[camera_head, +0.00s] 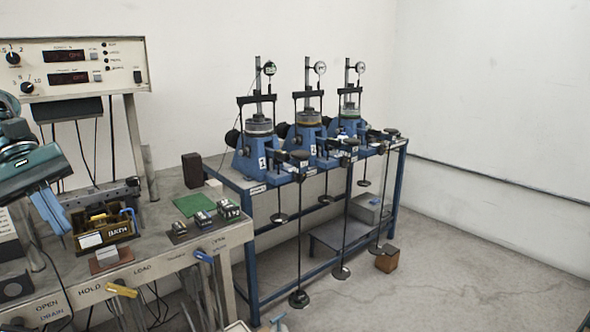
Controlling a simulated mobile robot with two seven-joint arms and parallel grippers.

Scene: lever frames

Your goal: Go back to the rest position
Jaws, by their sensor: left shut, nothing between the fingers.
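My left gripper (55,222) comes in from the left edge above the near bench. Its blue fingers point downward and are closed together with nothing between them. It hangs to the left of a tool tray (107,232) with yellow, black and blue items, apart from it as far as I can see. My right gripper is not in view.
The bench (150,262) carries a green mat (192,204), small metal blocks and a dark block (193,170). Yellow (122,290) and blue (204,257) lever handles stick out in front. A blue frame (253,270) holds three lever devices with hanging rods. Floor (450,285) is clear at right.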

